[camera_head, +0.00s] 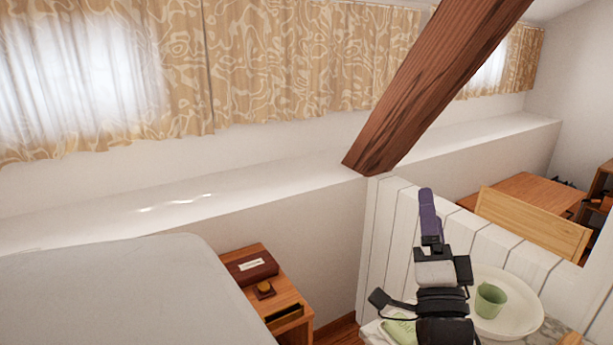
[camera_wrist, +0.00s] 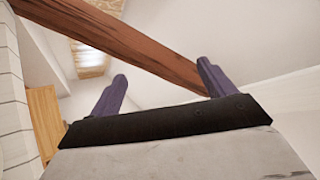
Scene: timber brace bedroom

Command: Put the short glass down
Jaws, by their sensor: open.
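A small light green cup (camera_head: 490,300) stands upright in a round white dish (camera_head: 525,325) at the lower right of the head view. It is the only thing in view like the short glass, though I cannot tell if it is glass. My gripper (camera_head: 429,212) is raised to the left of the cup, apart from it, with its purple fingers pointing up. In the wrist view my gripper (camera_wrist: 161,72) has its two fingers spread wide with nothing between them. The cup is not in the wrist view.
White plank panelling (camera_head: 385,225) stands behind my arm. A slanting timber brace (camera_head: 430,85) crosses above. A wooden nightstand (camera_head: 290,298) with a dark red box (camera_head: 250,267) stands beside a grey bed (camera_head: 130,290). A light green item (camera_head: 400,332) lies left of my arm.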

